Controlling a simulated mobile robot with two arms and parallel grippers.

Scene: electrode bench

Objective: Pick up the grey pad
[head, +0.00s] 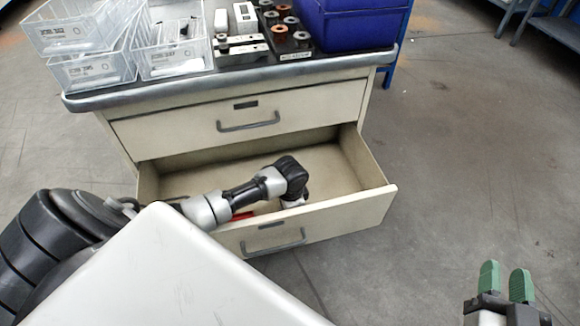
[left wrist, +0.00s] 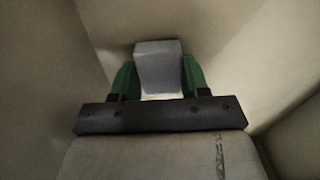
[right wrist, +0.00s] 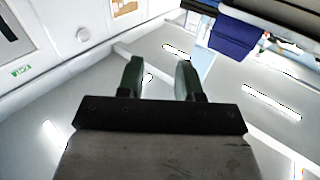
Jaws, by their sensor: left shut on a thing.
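The grey pad (left wrist: 158,68) is between the green fingers of my left gripper (left wrist: 158,80) in the left wrist view. The gripper is shut on it, with a finger against each side. Beige drawer walls surround them. In the head view my left arm reaches down into the open lower drawer (head: 350,212), and its gripper and the pad are hidden there. My right gripper (head: 505,283) is at the lower right of the head view, away from the cabinet. Its green fingers are apart with nothing between them, as the right wrist view (right wrist: 160,80) also shows.
A small red item (head: 243,215) lies in the drawer beside my left arm. The upper drawer (head: 250,115) is closed. Clear bins (head: 172,58), a block with several round parts (head: 288,38) and a blue bin (head: 352,25) stand on top. The floor at right is clear.

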